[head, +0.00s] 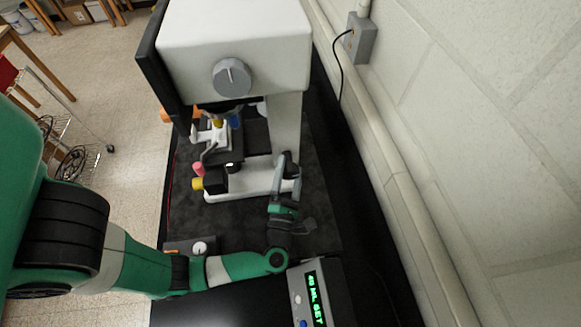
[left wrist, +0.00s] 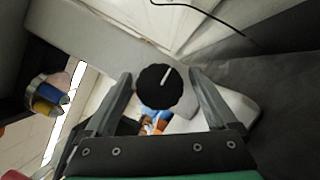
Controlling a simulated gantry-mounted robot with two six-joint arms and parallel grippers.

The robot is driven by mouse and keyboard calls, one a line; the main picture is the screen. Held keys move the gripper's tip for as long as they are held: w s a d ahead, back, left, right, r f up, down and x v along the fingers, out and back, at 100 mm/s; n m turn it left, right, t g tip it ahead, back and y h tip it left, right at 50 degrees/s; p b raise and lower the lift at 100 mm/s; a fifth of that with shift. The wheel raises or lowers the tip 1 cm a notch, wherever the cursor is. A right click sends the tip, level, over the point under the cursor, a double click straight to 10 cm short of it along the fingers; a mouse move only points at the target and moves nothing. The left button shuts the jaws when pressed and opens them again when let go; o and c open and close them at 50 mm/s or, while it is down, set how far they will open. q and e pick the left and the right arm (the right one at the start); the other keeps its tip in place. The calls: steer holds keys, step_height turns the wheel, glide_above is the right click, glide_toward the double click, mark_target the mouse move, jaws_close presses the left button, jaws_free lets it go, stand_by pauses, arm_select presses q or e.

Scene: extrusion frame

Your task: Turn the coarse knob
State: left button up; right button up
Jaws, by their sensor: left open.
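A round black knob (left wrist: 159,87) with a white pointer line sits on the white instrument's side in the left wrist view. I take it as the coarse knob. In the head view it is small and mostly hidden by my fingers. My left gripper (head: 287,172) is at the right side of the instrument's white base (head: 235,184). In the left wrist view the left gripper (left wrist: 161,76) is open, with one finger on each side of the knob and visible gaps. I cannot tell how deep the fingers reach. My right gripper is out of view.
The instrument's white upper housing (head: 235,35) carries a grey knob (head: 231,77) and overhangs the base. A box with a green display (head: 317,297) stands at the front. The wall with a pipe (head: 375,130) is close on the right.

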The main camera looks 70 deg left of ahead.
arm_select(q)
steer(key=c, duration=1.3)
steer(key=shift+r+m+p, duration=0.25)
steer(key=shift+m+p, duration=0.35)
steer(key=shift+p, duration=0.3)
steer(key=shift+c, duration=0.2)
steer(key=m+h+p, duration=0.2)
steer(key=m+p, duration=0.3)
steer(key=p, duration=0.2)
steer(key=shift+r, duration=0.1)
steer(key=shift+f+m+h+p, duration=0.3)
steer(key=shift+m+h+p, duration=0.1)
steer(key=shift+m+p, duration=0.8)
steer(key=o, duration=1.3)
steer(key=shift+o, duration=0.2)
